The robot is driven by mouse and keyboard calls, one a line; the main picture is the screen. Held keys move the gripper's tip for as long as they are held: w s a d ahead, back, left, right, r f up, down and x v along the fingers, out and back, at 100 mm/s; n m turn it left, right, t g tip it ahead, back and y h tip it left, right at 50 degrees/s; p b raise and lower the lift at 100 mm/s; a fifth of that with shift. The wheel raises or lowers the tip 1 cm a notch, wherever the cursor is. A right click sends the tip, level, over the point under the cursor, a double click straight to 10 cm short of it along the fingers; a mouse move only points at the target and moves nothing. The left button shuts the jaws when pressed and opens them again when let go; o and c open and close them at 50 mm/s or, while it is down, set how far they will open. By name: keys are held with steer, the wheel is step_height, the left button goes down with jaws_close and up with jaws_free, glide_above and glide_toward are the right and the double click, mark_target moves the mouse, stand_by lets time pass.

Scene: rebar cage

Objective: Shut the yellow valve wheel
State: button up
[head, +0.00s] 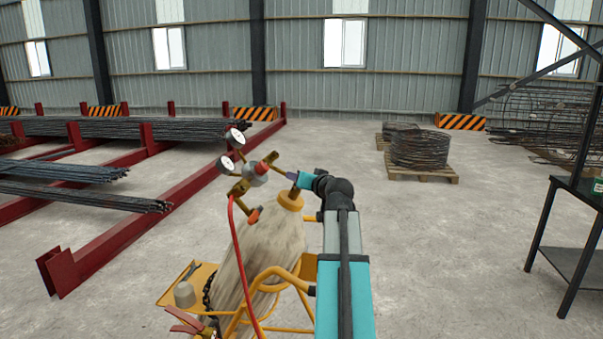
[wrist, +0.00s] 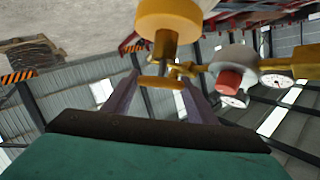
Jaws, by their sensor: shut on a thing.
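The yellow valve wheel (wrist: 160,83) shows in the wrist view on top of a brass valve, above the cylinder's yellow collar (wrist: 170,18); that view is upside down. My gripper (wrist: 160,79) has one finger on each side of the wheel and is shut on it. In the head view my gripper (head: 292,177) reaches in from the right at the top of the worn, pale cylinder (head: 262,250). The wheel itself is hard to make out there. How far the wheel is turned cannot be told.
A regulator (head: 255,174) with two white gauges (head: 228,164) sits left of the valve, close to my gripper. A red hose (head: 236,240) hangs from it. A yellow cart (head: 275,275) carries the cylinder.

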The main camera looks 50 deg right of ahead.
steer(key=shift+r+m+g+h+p, duration=0.2)
steer(key=shift+m+g+h+p, duration=1.35)
steer(key=shift+p, duration=2.05)
steer(key=shift+f+m+g+h+p, duration=0.15)
steer(key=shift+m+g+h+p, duration=0.1)
steer(key=shift+m+g+p, duration=1)
steer(key=shift+w+d+f+m+g+b, duration=0.1)
steer(key=shift+m+g+b, duration=0.8)
steer(key=shift+m+g, duration=0.4)
steer(key=shift+w+f+m+g+b, duration=0.1)
steer(key=shift+m+g+b, duration=0.8)
steer(key=shift+m+g, duration=0.35)
steer(key=m+g+b, duration=0.1)
steer(key=m+g, duration=0.1)
steer(key=m+g+y+b, duration=0.1)
steer(key=m+g+b, duration=0.1)
steer(key=g, duration=0.1)
steer(key=shift+s+r+m+g, duration=0.1)
steer(key=shift+m+g, duration=0.25)
steer(key=shift+m+g+y, duration=0.7)
steer(key=shift+y, duration=0.1)
steer(key=shift+s+r+m+g+y+p, duration=0.1)
steer(key=shift+r+m+g+y+p, duration=0.05)
steer(key=shift+m+g+y+p, duration=0.4)
steer(key=shift+s+m+g+y+p, duration=0.1)
steer(key=shift+m+g+y+p, duration=0.5)
steer(key=shift+p, duration=0.6)
steer(key=shift+f+m+y+p, duration=0.25)
steer(key=shift+p, duration=0.1)
